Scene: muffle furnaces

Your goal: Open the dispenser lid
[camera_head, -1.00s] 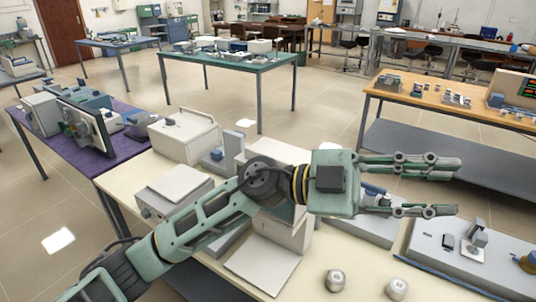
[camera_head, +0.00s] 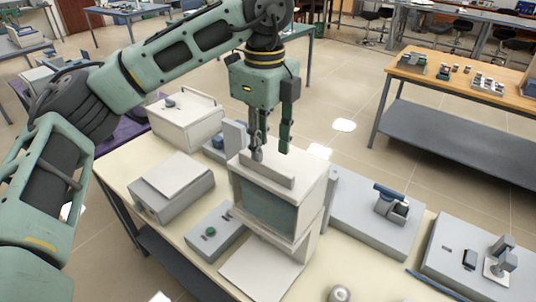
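My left gripper (camera_head: 271,148) points down over the back of a white box-shaped furnace (camera_head: 312,182) with a dark front window. Its two fingers are apart with nothing clearly between them. They overlap the furnace's raised top ridge, and I cannot tell whether they touch it. No part is clearly marked as the dispenser. Lidded candidates are a white box with a dark knob (camera_head: 186,124) at the back left and a low grey box with a pale top plate (camera_head: 172,174) at the left. Both look closed. My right gripper is out of view.
A grey base with a green button (camera_head: 211,232) sits left of the furnace. Grey units with small blue and grey fittings (camera_head: 380,225) stand to its right. A round metal knob-like item (camera_head: 339,293) is at the front edge.

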